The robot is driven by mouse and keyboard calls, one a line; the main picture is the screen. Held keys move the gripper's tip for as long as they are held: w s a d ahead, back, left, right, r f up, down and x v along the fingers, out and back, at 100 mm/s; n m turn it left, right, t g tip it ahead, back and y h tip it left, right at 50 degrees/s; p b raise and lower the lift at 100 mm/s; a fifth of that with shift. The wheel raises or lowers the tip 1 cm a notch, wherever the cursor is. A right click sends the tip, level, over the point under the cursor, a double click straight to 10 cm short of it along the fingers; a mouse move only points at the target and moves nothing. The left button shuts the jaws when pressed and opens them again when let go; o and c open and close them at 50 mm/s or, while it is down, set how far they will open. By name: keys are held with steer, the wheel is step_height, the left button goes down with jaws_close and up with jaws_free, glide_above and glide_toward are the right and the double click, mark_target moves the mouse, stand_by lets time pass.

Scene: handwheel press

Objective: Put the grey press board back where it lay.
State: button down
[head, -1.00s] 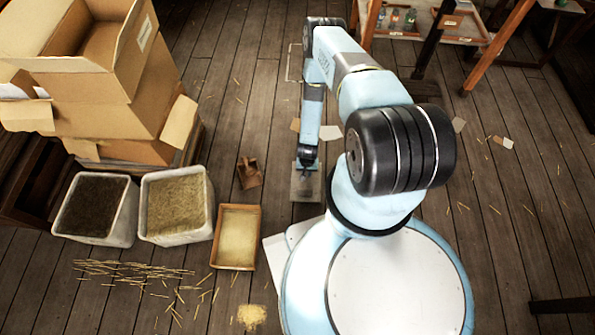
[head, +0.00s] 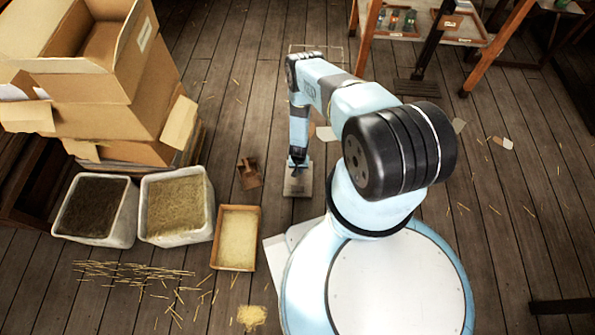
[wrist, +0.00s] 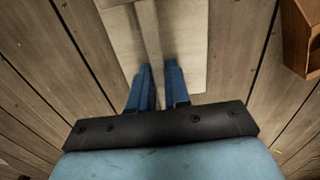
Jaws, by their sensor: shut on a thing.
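The grey press board (head: 299,188) is at the lower end of my arm, left of my base in the head view. In the wrist view the board (wrist: 190,35) fills the top middle, with a raised bar (wrist: 149,30) running along it. My gripper (wrist: 158,68) is shut on this bar, one blue finger on each side. In the head view my gripper (head: 297,164) covers the far part of the board. I cannot tell whether the board touches the floor.
A brown wooden scoop (head: 249,173) lies close left of the board. A shallow tray (head: 257,240) and two tubs (head: 205,228) stand further left, cardboard boxes (head: 100,110) behind. A pale outline (head: 343,51) marks the floor behind my arm. Floor right of my base is mostly clear.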

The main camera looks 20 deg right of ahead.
steer(key=shift+f, duration=0.35)
steer(key=c, duration=1.1)
jaws_free()
step_height(320, 180, up, 12)
